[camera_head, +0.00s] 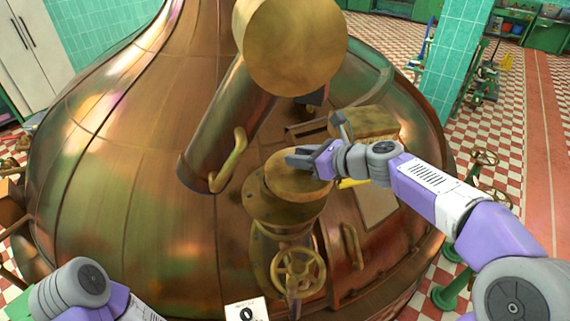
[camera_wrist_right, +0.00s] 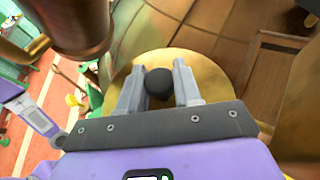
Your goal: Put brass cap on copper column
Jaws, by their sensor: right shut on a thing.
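My right gripper (camera_head: 303,160) reaches in from the right and is shut on the dark round knob (camera_wrist_right: 159,84) of a round brass cap (camera_head: 298,182). The cap fills the area below the fingers in the right wrist view (camera_wrist_right: 215,82). It lies over a short, wide, flanged round neck (camera_head: 275,212) on the kettle; I cannot tell whether it touches it. A thick copper column (camera_head: 226,120) stands to the left of the gripper, with a broad brass round top (camera_head: 290,45). My left gripper is out of view; only part of the left arm shows at lower left.
The big copper kettle (camera_head: 110,150) fills the middle. A brass handwheel (camera_head: 298,272) sits below the neck, and a curved brass handle (camera_head: 230,160) is by the column's foot. A brass box-like fitting (camera_head: 365,123) is behind my right wrist. Checkered floor (camera_head: 512,110) is open at right.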

